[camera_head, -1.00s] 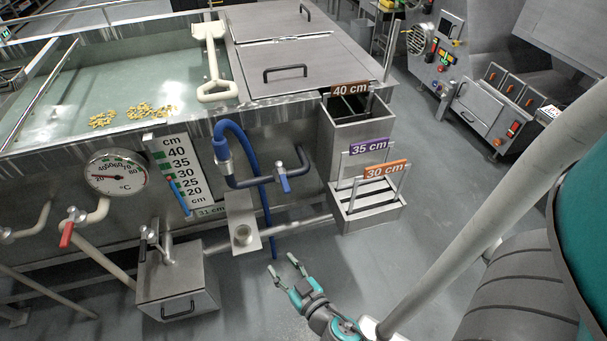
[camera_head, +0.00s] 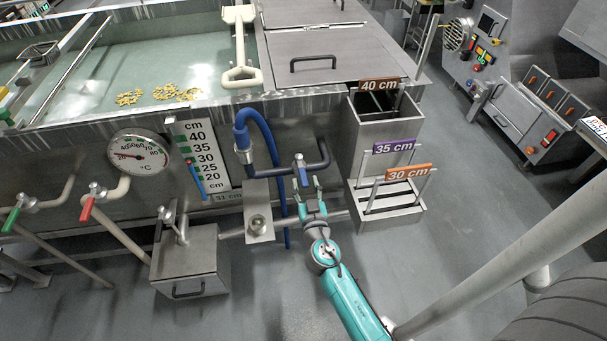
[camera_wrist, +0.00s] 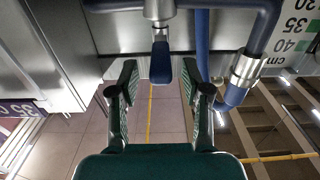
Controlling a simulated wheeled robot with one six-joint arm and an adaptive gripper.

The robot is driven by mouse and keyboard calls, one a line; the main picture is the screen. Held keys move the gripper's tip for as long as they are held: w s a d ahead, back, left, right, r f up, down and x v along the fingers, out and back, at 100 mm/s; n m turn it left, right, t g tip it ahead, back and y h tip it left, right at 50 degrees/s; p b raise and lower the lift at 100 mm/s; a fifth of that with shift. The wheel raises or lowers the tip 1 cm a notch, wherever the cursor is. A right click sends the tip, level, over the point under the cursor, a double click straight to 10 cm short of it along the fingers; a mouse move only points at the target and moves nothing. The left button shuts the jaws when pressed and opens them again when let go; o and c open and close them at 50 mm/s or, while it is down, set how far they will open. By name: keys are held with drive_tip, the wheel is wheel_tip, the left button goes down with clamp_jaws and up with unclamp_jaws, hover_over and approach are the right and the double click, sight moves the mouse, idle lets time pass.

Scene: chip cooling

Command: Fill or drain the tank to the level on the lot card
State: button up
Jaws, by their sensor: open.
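My gripper (camera_head: 309,190) is open just below the blue lever (camera_head: 302,175) of the valve on the dark blue pipe. In the wrist view the lever (camera_wrist: 160,62) hangs between my two open fingers, with a gap on each side. The tank (camera_head: 200,70) holds shallow water with yellow chips (camera_head: 178,94). Its level scale (camera_head: 203,155) is marked 20 to 40 cm, with a blue gauge (camera_head: 196,176) beside the numbers. A small plate (camera_head: 228,196) below reads 31 cm. Signs read 40 cm (camera_head: 379,84), 35 cm (camera_head: 393,148) and 30 cm (camera_head: 408,173).
A blue hose (camera_head: 271,145) loops just left of the valve. A steel funnel plate (camera_head: 258,222) and a lidded box (camera_head: 190,262) stand left of my gripper. Steel bins (camera_head: 375,155) stand close on the right. Red (camera_head: 87,208) and green (camera_head: 10,220) levers are far left.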

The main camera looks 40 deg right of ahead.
sight(303, 174)
drive_tip(key=shift+x, duration=2.15)
clamp_jaws()
